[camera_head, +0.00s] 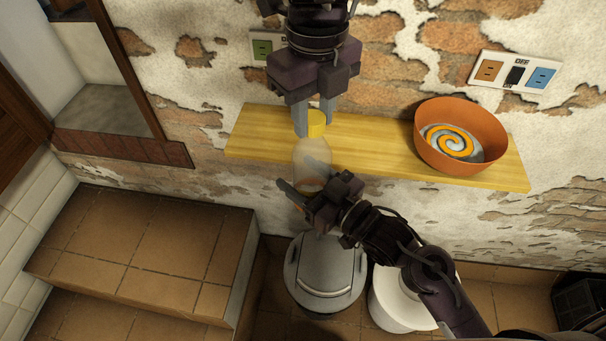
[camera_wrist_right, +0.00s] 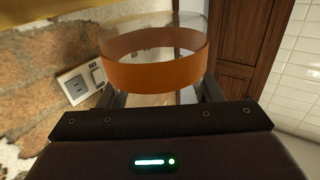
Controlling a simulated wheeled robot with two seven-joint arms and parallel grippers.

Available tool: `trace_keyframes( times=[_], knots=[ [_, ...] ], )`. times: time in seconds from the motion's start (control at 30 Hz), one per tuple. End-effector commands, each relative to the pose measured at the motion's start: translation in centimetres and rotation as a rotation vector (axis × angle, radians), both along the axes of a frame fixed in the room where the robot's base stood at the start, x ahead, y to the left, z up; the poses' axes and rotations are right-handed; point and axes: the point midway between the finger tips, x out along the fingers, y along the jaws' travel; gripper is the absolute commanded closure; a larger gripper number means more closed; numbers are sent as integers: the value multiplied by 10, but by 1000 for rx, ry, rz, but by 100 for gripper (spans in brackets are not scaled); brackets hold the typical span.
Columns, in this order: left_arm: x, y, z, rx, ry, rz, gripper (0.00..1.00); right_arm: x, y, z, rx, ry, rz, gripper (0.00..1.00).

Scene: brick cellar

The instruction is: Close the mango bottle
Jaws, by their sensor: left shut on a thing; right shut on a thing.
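The mango bottle (camera_head: 311,166) is clear with an orange band low down. It stands about upright in front of the shelf's edge. My right gripper (camera_head: 303,183) is shut around its lower body from below right. The orange band of the bottle (camera_wrist_right: 155,68) also shows between the fingers in the right wrist view. A yellow cap (camera_head: 316,123) sits at the bottle's mouth. My left gripper (camera_head: 314,112) points down from above and is shut on the cap. The cap looks in line with the bottle's neck; I cannot tell whether it is seated.
A wooden shelf (camera_head: 375,143) runs along the brick wall behind the bottle. An orange bowl (camera_head: 462,136) with a spiral inside stands at its right end. Below are a grey lidded bin (camera_head: 325,272) and a white round container (camera_head: 392,304). Tiled steps (camera_head: 150,243) lie at left.

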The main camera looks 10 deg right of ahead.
Motion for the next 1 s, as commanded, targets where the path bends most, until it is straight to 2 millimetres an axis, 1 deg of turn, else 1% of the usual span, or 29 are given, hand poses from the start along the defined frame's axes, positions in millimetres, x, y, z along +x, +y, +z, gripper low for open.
trace_keyframes(
  times=[0.07, 0.17, 0.27, 0.6, 0.7, 0.73, 0.87, 0.9, 1.0],
  knots=[
    [0, 0, 0, 1, 1, -17, 97, 0, 0, 0, 1, 1, -1, 100],
    [0, 0, 0, 2, 0, -119, 97, 0, 0, 0, 1, 1, -1, 100],
    [0, 0, 0, 2, 0, -320, 97, 0, 0, 0, 1, 1, -2, 100],
    [1, 1, 0, 5, 2, -1133, 97, 0, -1, 0, 1, 1, -2, 100],
    [1, 1, 0, 6, 1, -1314, 97, 0, -1, 0, 1, 0, -2, 100],
    [1, 1, -1, 5, 2, -1337, 97, 0, -1, 0, 1, 0, -2, 100],
    [1, 1, -1, 4, 1, -1325, 97, 0, -1, 0, 1, 0, -2, 100],
    [1, 1, -1, 4, 1, -1325, 66, 0, -1, 0, 1, 0, -2, 100],
    [1, 0, -1, 4, 1, -1324, 53, 0, -1, 0, 1, 0, -2, 100]
  ],
)
